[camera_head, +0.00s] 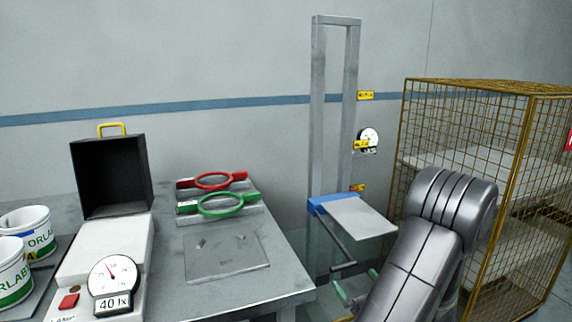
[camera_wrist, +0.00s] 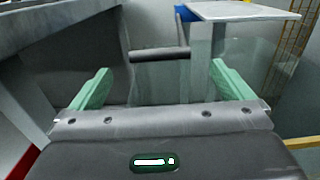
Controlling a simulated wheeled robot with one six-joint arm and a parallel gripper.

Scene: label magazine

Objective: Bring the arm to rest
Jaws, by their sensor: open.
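My gripper (camera_wrist: 160,88) is open, its two green fingers wide apart with nothing between them in the wrist view. In the head view my gripper (camera_head: 356,290) shows low, partly hidden behind my grey arm, which is bent at the lower right. A dark bar (camera_wrist: 158,54) shows beyond the fingertips in the wrist view. The lift stand (camera_head: 318,120) with a pale plate (camera_head: 360,218) on a blue bracket stands beyond my arm. The plate also shows at the top of the wrist view (camera_wrist: 243,11).
A grey table (camera_head: 292,283) at left holds a dark open box (camera_head: 108,178), a dial gauge (camera_head: 114,274), red (camera_head: 213,181) and green (camera_head: 222,205) ring-shaped tools and white tubs (camera_head: 12,272). A yellow wire cage (camera_head: 515,180) stands close at right of my arm.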

